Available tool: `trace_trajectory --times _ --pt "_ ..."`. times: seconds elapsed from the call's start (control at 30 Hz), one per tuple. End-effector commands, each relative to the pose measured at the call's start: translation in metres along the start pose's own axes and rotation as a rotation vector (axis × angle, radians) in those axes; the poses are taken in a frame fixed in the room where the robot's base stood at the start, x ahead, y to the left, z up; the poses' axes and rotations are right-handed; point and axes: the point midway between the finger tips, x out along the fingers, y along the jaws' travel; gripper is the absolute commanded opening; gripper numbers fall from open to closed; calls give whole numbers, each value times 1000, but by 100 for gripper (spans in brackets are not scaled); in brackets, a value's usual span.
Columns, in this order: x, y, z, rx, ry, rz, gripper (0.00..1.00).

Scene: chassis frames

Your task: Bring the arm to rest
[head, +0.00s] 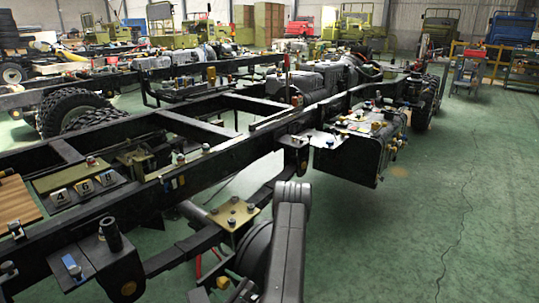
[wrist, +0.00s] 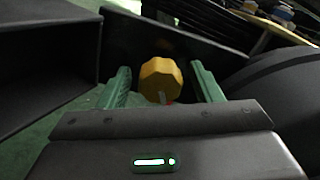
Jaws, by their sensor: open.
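My gripper (wrist: 163,88) shows in the wrist view with its two green fingers apart. A yellow, many-sided knob (wrist: 161,78) appears between the fingers, with a gap on each side of it. I cannot tell how far beyond the fingertips it is. In the head view my dark grey arm (head: 288,240) stands at the lower middle, in front of the near side of the black chassis frame (head: 225,150).
A brass plate with bolts (head: 233,214) lies just left of my arm. A black box with small parts on top (head: 350,160) hangs on the chassis side beyond it. Numbered tags (head: 83,187) sit at the left. The green floor (head: 440,220) at right is clear.

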Motion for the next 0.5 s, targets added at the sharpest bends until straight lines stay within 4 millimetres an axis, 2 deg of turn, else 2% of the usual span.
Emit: trace_trajectory --times 0.5 --pt "0 -2 3 426 -1 0 59"
